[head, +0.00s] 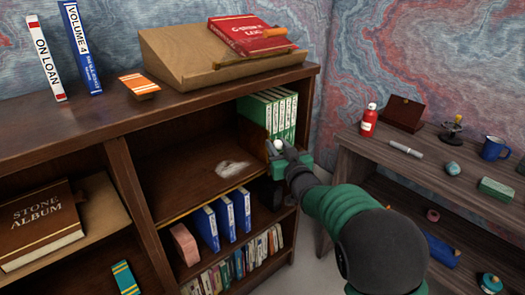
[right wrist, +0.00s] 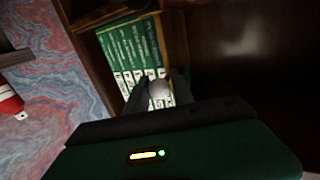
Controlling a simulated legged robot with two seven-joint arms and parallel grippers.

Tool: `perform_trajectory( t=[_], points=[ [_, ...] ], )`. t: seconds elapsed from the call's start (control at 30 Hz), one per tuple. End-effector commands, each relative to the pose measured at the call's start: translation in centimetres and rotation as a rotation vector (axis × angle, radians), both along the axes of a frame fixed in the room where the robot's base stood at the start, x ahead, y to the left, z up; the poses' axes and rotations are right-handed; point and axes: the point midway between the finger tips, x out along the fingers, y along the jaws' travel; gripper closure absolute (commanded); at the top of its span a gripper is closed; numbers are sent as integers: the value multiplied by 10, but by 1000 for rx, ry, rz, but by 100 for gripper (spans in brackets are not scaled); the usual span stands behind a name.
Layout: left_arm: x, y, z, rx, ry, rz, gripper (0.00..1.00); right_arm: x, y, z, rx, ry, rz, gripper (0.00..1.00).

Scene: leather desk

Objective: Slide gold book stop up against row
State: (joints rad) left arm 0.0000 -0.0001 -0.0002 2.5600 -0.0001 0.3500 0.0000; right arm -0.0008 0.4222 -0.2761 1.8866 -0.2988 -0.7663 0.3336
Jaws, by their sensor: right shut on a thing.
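The row of green books (head: 268,115) stands upright at the right end of the upper shelf; it also shows in the right wrist view (right wrist: 130,55). My right gripper (head: 280,149) is at the shelf front, by the lower left of the row. It is shut on the pale round knob of the gold book stop (head: 278,144), and the knob shows between the fingers in the right wrist view (right wrist: 158,89). The stop's plate is mostly hidden or dark, at the open side of the row. I cannot tell whether it touches the books. My left gripper is not in view.
The shelf (head: 190,178) left of the row is clear except for a pale patch (head: 232,168). Blue binders (head: 225,217) and smaller books stand below. A wooden slope with a red book (head: 250,35) sits on top. A side table (head: 430,165) with small objects stands right.

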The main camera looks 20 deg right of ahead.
Motion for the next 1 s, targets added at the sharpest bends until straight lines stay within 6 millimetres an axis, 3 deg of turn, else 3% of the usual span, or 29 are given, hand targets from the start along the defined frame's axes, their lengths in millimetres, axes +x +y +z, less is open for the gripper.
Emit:
perform_trajectory(
  t=[0.03, 0.17, 0.53, 0.57, 0.67, 1.0],
  points=[
    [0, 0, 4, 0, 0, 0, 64, 2, -11, 3, -2, -1, -10, 100],
    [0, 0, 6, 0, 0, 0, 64, 6, -20, 3, -1, -3, -7, 100],
    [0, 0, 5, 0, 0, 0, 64, 7, -21, 2, 1, -4, -6, 100],
    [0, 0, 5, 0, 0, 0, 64, 7, -21, 3, 1, -5, -6, 68],
    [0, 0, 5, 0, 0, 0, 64, 7, -20, 3, 0, -5, -4, 55],
    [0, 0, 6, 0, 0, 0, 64, 5, -18, 3, -1, -5, 0, 52]
  ],
)
